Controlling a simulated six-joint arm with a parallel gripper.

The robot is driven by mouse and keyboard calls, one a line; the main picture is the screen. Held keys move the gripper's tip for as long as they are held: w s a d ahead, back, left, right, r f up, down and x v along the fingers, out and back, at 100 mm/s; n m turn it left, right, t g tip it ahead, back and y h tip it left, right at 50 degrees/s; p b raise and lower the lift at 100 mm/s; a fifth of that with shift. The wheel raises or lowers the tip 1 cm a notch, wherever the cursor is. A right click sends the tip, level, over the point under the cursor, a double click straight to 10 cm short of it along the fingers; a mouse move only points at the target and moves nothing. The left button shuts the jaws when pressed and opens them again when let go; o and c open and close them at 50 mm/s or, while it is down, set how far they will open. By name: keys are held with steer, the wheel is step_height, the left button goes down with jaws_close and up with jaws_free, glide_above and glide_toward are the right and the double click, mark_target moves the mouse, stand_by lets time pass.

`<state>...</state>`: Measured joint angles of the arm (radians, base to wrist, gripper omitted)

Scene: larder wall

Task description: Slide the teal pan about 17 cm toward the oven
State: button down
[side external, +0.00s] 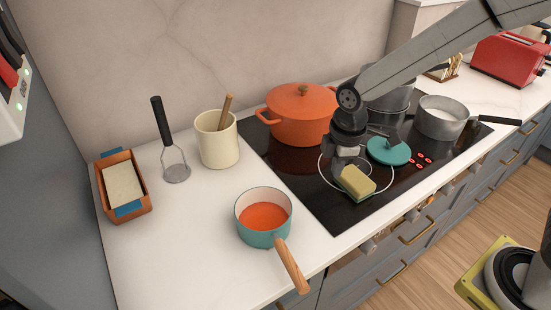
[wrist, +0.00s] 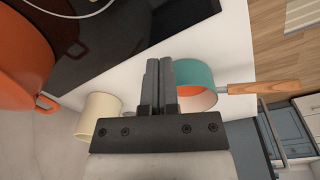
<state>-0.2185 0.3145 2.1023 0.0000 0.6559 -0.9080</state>
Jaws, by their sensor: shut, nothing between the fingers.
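The teal pan (side external: 262,239) stands upright on the white counter, left of the black hob, with orange contents and a wooden handle pointing toward the front edge. In the wrist view the pan (wrist: 207,76) is just right of my gripper (wrist: 158,66). The fingers are shut with nothing between them and overlap the pan's near side. I cannot tell whether they touch it. In the side view my gripper (side external: 346,153) appears in front of the hob, its fingertips unclear. I cannot tell for sure which appliance is the oven.
A cream crock (side external: 217,147), a masher (side external: 176,172) and a terracotta dish (side external: 117,176) stand left and behind the pan. An orange pot (side external: 303,126), a yellow sponge (side external: 358,184) and a teal lid-like disc (side external: 387,152) appear over the hob. Bare counter lies left of the pan.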

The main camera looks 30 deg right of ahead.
mark_target(225, 255)
steer(key=w+a+n, duration=0.2)
steer(key=a+n, duration=0.2)
steer(key=n, duration=0.1)
steer(key=shift+w+a+f+g, duration=0.2)
steer(key=shift+w+a+g, duration=0.1)
steer(key=shift+w+g, duration=0.1)
steer(key=shift+f, duration=0.15)
step_height(225, 255, down, 10)
steer(key=shift+r, duration=0.1)
steer(key=shift+a, duration=2)
steer(key=a, duration=1.8)
steer(key=shift+s, duration=0.4)
